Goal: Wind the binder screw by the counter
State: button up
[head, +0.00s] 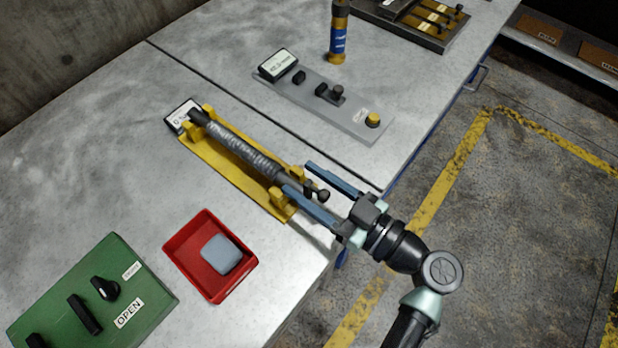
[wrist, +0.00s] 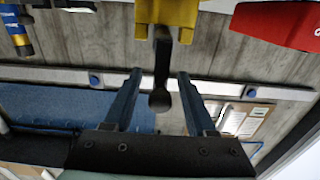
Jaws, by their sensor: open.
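The binder screw (head: 240,151) is a grey threaded rod lying in a yellow cradle (head: 228,175) on the grey bench. A small counter with a white face (head: 181,115) stands at its far left end, its reading too small to make out. A dark crank with a round knob (head: 323,195) is at the near right end. My gripper (head: 297,178) is open, its blue fingers on either side of the crank. In the wrist view, the crank knob (wrist: 160,101) shows between the open fingers (wrist: 159,75), with gaps on both sides.
A red tray (head: 184,253) holding a grey-blue block (head: 221,254) and a green panel (head: 85,295) marked OPEN are on the near bench. A grey control strip (head: 335,108) with a yellow button and a blue-and-amber bottle (head: 338,38) are behind. Open floor lies right.

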jog(key=shift+c, duration=0.3)
grip_shut()
jog(key=shift+w, duration=0.1)
jog(key=m, duration=0.2)
jog(key=w+m, duration=0.1)
jog(key=d+m, duration=0.1)
jog(key=m, duration=0.1)
jog(key=shift+w+f+m+b, duration=0.2)
jog(key=shift+f+m+b, duration=0.05)
jog(key=shift+m+b, duration=0.1)
jog(key=m, duration=0.3)
jog(key=shift+w+d+f+m, duration=0.25)
jog(key=shift+w+d+f, duration=0.1)
jog(key=shift+w, duration=0.05)
jog(key=m, duration=0.1)
jog(key=f+m, duration=0.1)
jog(key=m, duration=0.1)
jog(key=m+p, duration=0.1)
jog(key=shift+w+d+f+m, duration=0.15)
jog(key=shift+w+d+m, duration=0.1)
jog(key=shift+w+m, duration=0.1)
jog(key=shift+d+f+m+p, duration=0.1)
jog(key=shift+f+m+p, duration=0.25)
jog(key=shift+m, duration=0.65)
jog(key=shift+f+m+p, duration=0.25)
jog(key=shift+f+m, duration=0.2)
jog(key=shift+m, duration=0.5)
